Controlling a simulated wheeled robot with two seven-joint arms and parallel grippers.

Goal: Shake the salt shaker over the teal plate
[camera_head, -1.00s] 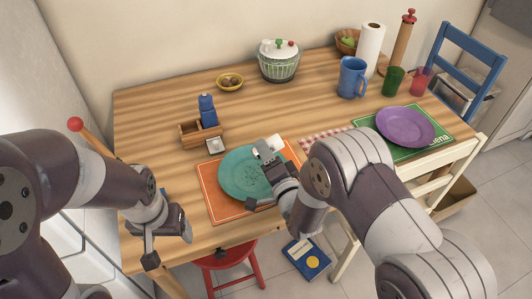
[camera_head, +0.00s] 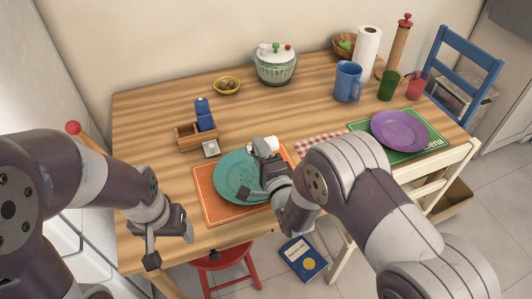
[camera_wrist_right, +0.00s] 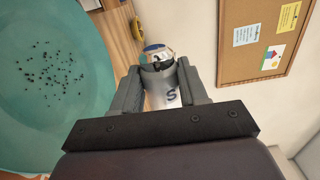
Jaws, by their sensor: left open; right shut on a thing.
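The teal plate (camera_head: 231,181) lies on an orange placemat (camera_head: 209,205) near the table's front edge. Dark specks are scattered on it, clear in the right wrist view on the plate (camera_wrist_right: 60,110). My right gripper (camera_head: 258,170) is over the plate's right side, shut on the salt shaker (camera_wrist_right: 161,90). The shaker is white, marked "S", with a metal cap and blue ring. Only a small white part of the shaker (camera_head: 270,142) shows in the head view, behind the gripper. My left gripper (camera_head: 168,246) is open and empty at the table's front left edge.
A wooden caddy (camera_head: 188,139) with a blue grinder (camera_head: 203,115) stands behind the plate. A purple plate (camera_head: 400,130) lies on a green placemat at right. A blue mug (camera_head: 348,82) and salad spinner (camera_head: 276,66) stand at the back. The table's left middle is clear.

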